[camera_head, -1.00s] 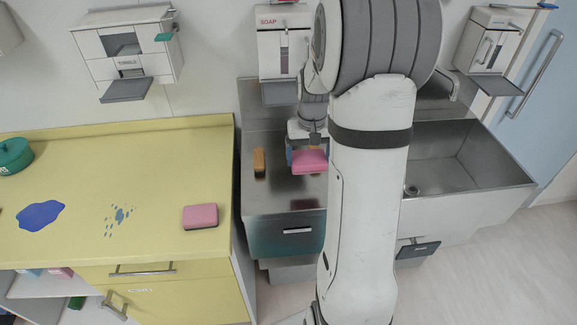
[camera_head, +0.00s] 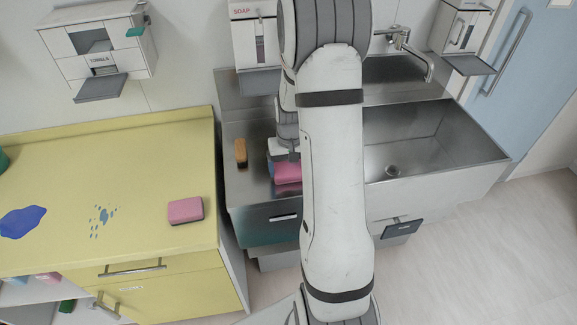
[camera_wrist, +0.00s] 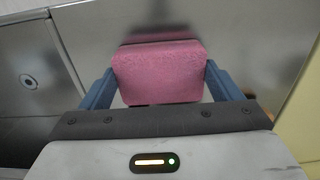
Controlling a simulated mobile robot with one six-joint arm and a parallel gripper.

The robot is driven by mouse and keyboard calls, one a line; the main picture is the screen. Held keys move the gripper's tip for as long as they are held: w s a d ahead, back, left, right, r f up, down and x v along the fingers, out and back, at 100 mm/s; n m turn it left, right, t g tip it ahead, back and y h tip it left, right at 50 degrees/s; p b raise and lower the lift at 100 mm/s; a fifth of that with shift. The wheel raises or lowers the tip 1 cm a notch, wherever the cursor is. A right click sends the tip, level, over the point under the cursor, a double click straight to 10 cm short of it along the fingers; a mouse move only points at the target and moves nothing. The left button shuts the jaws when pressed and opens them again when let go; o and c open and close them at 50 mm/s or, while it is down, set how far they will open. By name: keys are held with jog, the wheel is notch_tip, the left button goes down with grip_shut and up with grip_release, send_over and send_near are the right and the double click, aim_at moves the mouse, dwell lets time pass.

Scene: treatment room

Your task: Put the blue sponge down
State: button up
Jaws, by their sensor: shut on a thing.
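My gripper (camera_head: 284,162) is over the steel counter left of the sink. It is shut on a pink sponge (camera_head: 288,180), held near the counter's front. In the wrist view the pink sponge (camera_wrist: 160,70) sits between my two blue fingers (camera_wrist: 160,84), with steel behind it. I cannot tell whether the sponge touches the counter. No blue sponge can be made out. A second pink sponge (camera_head: 186,209), with a dark underside, lies on the yellow counter (camera_head: 150,165).
A brown brush-like block (camera_head: 241,152) lies on the steel counter (camera_head: 246,185), left of my gripper. The sink (camera_head: 430,145) is to the right. A soap dispenser (camera_head: 253,40) hangs behind.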

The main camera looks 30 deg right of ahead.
aim_at(289, 169)
jog(key=o, duration=0.9)
notch_tip(289, 169, up, 12)
jog(key=b, duration=0.1)
jog(key=s+a+r+n+t, duration=0.1)
jog(key=s+a+r, duration=0.1)
jog(key=s+a, duration=0.2)
jog(key=s+a+r+n+t, duration=0.1)
jog(key=s+a+r, duration=0.2)
jog(key=s+a, duration=0.2)
jog(key=s+a+r+n+t, duration=0.1)
jog(key=s+a+r, duration=0.2)
jog(key=s, duration=0.7)
jog(key=shift+a+r, duration=0.15)
jog(key=shift+a, duration=1.05)
jog(key=shift+w, duration=0.1)
